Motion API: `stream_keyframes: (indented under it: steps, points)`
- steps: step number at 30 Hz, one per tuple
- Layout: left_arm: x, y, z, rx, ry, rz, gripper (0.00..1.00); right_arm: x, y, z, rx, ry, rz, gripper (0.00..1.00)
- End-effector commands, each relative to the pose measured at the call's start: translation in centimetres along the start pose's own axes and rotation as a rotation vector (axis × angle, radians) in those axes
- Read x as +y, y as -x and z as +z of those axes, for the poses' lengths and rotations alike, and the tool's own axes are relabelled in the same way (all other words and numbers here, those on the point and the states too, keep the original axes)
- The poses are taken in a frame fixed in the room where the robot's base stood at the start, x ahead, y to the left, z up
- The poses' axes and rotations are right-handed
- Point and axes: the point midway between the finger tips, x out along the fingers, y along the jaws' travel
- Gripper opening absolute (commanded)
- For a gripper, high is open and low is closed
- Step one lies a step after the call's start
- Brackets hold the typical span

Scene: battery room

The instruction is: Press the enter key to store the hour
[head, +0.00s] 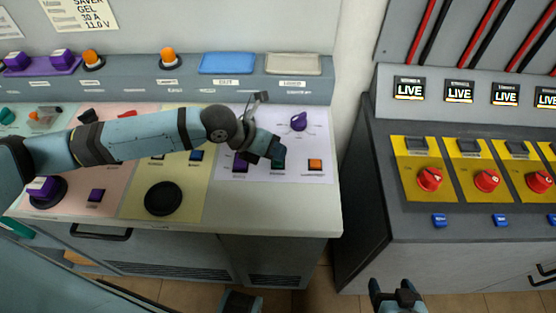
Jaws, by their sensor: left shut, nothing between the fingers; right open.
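A lilac panel (225,115) on the console carries a purple key (240,168), a dark green key (278,165) and an orange key (315,164), each with a small label. The labels are too small to read, so I cannot tell which key is enter. My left gripper (275,151) is shut and empty, pointing down over the green key and partly covering it. I cannot tell whether it touches the key.
A purple knob (299,121) stands behind the keys. A black round pad (163,198) lies on the yellow panel. At right, another console (390,225) carries red knobs (430,179) and LIVE displays (409,89). My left arm crosses above the left panels.

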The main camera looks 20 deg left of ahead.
Motion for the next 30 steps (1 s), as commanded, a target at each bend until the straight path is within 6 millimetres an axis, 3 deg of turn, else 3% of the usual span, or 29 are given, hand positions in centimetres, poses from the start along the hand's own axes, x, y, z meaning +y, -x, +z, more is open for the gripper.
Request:
stream_keyframes:
  steps: [30]
  points:
    - [0.49, -0.67, -0.53, 0.001, 0.000, 0.000, 0.00, -0.02, -0.29, 0.47, -0.001, 0.000, -0.001, 0.75]
